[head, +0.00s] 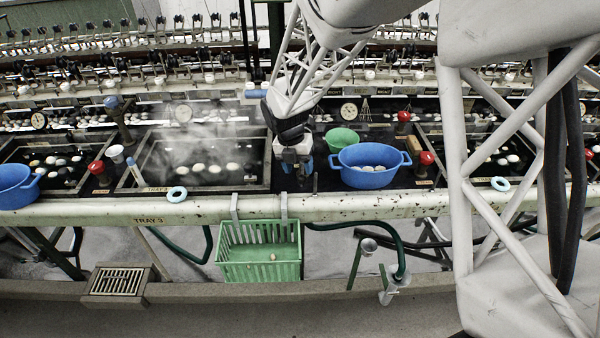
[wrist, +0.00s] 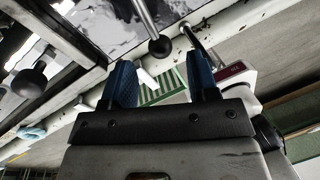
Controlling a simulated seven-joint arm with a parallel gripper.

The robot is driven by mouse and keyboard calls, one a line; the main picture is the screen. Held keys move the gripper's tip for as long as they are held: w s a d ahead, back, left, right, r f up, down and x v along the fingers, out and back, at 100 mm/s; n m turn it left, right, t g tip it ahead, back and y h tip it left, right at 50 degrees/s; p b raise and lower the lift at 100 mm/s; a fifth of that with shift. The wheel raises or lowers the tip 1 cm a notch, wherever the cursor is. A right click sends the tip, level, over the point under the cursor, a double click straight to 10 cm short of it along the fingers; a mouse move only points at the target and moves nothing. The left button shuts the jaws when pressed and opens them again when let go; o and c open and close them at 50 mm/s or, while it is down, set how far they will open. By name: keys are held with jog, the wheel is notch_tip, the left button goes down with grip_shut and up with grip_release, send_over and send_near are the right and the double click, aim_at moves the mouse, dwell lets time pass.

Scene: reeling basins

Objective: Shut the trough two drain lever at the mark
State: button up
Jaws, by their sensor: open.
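My gripper (head: 296,168) is open and points down over the basin bench, between the steaming trough (head: 200,186) and the large blue bowl (head: 366,178). In the wrist view its two blue fingers (wrist: 161,82) stand apart with nothing held. A metal lever with a black ball knob (wrist: 160,47) shows just beyond the fingertips, near the gap between them. The knob looks apart from both fingers. I cannot tell which trough this lever belongs to. No mark for it can be made out. In the head view my arm and gripper hide much of this spot.
A second metal rod (wrist: 198,45) and a box with a red panel (wrist: 236,71) are beside the right finger. Another black knob (wrist: 29,82) is at left. A green basket (head: 260,272) hangs from the front rail (head: 380,205). Red knobs (head: 97,167) (head: 426,158) stand nearby.

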jog(key=shift+w+a+r, duration=0.1)
jog(key=shift+a+r, duration=0.1)
jog(key=shift+r, duration=0.85)
jog(key=shift+w+a+r, duration=0.1)
jog(key=shift+a+r, duration=0.1)
jog(key=shift+r, duration=0.8)
jog(key=c, duration=0.6)
jog(key=shift+a+m, duration=0.1)
jog(key=shift+m, duration=0.5)
grip_shut()
jog(key=s+a+r+n, duration=0.1)
jog(key=a+n, duration=0.3)
jog(key=n, duration=0.8)
jog(key=a+r+n+h, duration=0.1)
jog(key=a+r+n, duration=0.2)
jog(key=n, duration=0.8)
jog(key=shift+s+a+r+n+t, duration=0.2)
jog(key=shift+s+a+n+t, duration=0.2)
jog(key=shift+a, duration=0.15)
